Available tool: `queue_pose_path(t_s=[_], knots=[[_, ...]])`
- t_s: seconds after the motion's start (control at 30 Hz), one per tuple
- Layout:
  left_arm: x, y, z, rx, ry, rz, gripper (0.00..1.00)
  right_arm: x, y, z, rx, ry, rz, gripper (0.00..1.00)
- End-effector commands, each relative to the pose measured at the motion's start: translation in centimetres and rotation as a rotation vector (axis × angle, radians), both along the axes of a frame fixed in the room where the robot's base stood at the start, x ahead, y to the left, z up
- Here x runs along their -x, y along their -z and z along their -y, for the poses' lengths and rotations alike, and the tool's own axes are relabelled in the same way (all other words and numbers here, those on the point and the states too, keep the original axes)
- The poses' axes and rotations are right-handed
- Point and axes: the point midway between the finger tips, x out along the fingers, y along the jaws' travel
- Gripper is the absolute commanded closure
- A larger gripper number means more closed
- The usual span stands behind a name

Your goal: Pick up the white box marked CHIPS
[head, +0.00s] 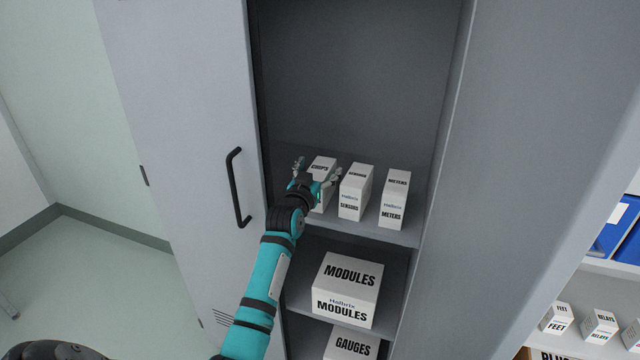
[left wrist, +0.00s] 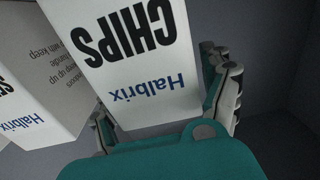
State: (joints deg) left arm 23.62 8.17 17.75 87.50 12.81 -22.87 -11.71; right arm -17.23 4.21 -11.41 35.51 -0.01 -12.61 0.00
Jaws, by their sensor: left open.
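The white CHIPS box (head: 322,166) stands upright on the upper cabinet shelf, leftmost of three boxes in a row. My left gripper (head: 317,174) is open in front of it, one finger on each side of the box, and hides part of its front. In the left wrist view the CHIPS box (left wrist: 140,50) fills the space between the spread fingers, its lettering upside down. A small gap shows beside the right finger; whether the left finger touches the box I cannot tell. My right gripper is not in view.
The SENSORS box (head: 354,192) stands close to the right of CHIPS, then the METERS box (head: 395,200). The cabinet door (head: 185,130) with a black handle (head: 235,188) is left of my arm. Above the boxes is free room.

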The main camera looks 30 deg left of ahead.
Motion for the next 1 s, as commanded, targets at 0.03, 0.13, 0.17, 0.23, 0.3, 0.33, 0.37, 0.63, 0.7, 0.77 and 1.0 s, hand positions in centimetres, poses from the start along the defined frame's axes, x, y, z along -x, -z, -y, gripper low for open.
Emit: queue_pose_path(t_s=[0.03, 0.13, 0.17, 0.23, 0.3, 0.33, 0.37, 0.63, 0.7, 0.77, 1.0], knots=[[0.0, 0.0, 0.0, 0.000, 0.000, 0.000, 0.19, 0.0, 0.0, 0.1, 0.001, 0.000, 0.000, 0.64], [0.0, 0.0, 0.0, 0.000, 0.000, -0.001, 0.32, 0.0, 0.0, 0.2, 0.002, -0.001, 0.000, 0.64], [0.0, 0.0, 0.0, 0.000, 0.000, -0.001, 0.36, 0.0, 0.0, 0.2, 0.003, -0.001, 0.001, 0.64], [0.0, 0.0, 0.0, 0.000, 0.000, -0.001, 0.45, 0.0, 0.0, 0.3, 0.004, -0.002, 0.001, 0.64], [0.0, 0.0, 0.0, 0.000, 0.000, -0.001, 0.55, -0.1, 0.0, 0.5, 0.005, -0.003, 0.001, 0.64], [0.0, 0.0, 0.0, 0.000, 0.000, -0.001, 0.58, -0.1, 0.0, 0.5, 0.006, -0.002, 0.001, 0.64], [0.0, 0.0, 0.0, 0.000, 0.000, -0.001, 0.62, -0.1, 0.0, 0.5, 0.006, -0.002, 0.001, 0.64], [0.0, -0.2, 0.0, -0.001, 0.000, 0.003, 0.96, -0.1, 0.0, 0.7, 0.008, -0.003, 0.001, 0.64], [0.0, -0.1, 0.0, -0.001, 0.000, 0.003, 0.96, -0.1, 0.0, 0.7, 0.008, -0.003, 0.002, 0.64], [0.0, -0.1, 0.0, -0.001, 0.000, 0.003, 0.96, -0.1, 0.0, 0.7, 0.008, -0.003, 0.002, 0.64], [0.0, -1.9, 0.0, -0.002, 0.000, 0.007, 0.96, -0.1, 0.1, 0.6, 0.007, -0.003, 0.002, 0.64]])
